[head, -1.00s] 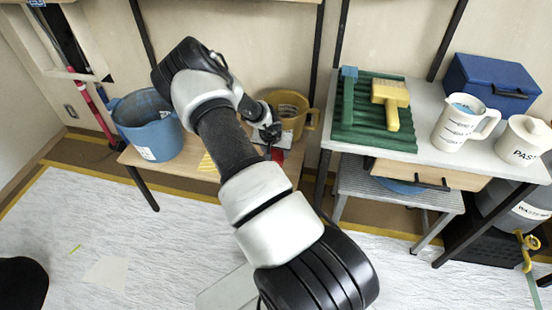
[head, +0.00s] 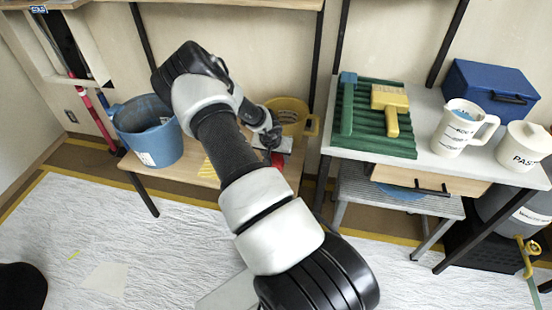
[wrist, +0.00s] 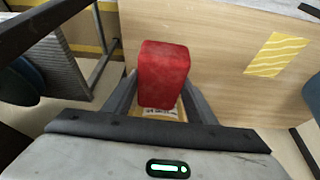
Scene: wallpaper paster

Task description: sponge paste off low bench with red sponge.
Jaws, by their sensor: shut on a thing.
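The low bench (head: 185,177) is a light wood top left of the taller table; its bare surface also fills much of the wrist view (wrist: 225,30). A yellow striped paste patch (head: 209,168) lies on the bench, and it shows at the right in the wrist view (wrist: 278,55). The red sponge (wrist: 163,72) stands between the fingers of my gripper (wrist: 160,100), which is shut on it. In the head view the sponge (head: 278,160) is a small red spot at the bench's right part, right of the patch. I cannot tell whether it touches the bench.
A blue bucket (head: 150,140) stands at the bench's left and a yellow bucket (head: 290,112) at its back right, close to my gripper. The taller table (head: 428,110) on the right carries a green ribbed tray (head: 365,139), brush, jugs and blue box. The bench's middle is clear.

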